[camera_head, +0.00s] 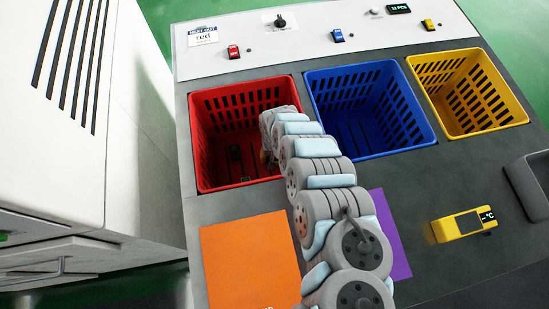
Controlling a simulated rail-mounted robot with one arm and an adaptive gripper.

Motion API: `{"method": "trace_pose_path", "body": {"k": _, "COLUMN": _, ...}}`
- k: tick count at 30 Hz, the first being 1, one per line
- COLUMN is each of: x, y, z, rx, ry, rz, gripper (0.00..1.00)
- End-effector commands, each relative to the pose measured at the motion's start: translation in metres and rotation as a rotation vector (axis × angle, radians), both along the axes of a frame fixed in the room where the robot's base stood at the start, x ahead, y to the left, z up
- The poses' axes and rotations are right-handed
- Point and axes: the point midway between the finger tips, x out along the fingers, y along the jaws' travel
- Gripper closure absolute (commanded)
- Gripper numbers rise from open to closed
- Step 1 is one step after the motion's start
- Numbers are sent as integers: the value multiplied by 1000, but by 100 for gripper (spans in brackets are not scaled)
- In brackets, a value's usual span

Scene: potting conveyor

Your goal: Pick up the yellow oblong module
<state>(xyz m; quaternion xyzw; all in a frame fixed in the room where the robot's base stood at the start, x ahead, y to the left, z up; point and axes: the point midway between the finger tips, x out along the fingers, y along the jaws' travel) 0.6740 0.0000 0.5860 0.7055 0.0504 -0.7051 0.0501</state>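The yellow oblong module (461,225) lies on the dark worktop at the right, below the yellow basket. It has a small black display showing "-°C" at its right end. My arm reaches up from the bottom middle, and its end, my gripper (265,155), is over the right part of the red basket (197,150). My gripper is far to the left of the module, not touching it. Its fingers are mostly hidden by the arm, so I cannot tell whether they are open or shut.
The blue basket (375,66) and yellow basket (513,122) stand right of the red one. An orange mat (250,262) and purple mat (391,232) flank my arm. A dark grey tray (522,187) sits at the right edge.

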Motion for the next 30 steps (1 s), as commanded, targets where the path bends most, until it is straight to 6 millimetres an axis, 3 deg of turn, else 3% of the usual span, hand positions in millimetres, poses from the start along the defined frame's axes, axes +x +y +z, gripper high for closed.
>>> {"method": "trace_pose_path", "body": {"k": 10, "x": 0, "y": 0, "z": -3, "rx": -1, "ry": 1, "rz": 0, "gripper": 33}}
{"method": "trace_pose_path", "body": {"k": 17, "x": 0, "y": 0, "z": -3, "rx": -1, "ry": 1, "rz": 0, "gripper": 96}}
{"method": "trace_pose_path", "body": {"k": 18, "x": 0, "y": 0, "z": -3, "rx": -1, "ry": 1, "rz": 0, "gripper": 100}}
{"method": "trace_pose_path", "body": {"k": 30, "x": 0, "y": 0, "z": -3, "rx": -1, "ry": 1, "rz": 0, "gripper": 100}}
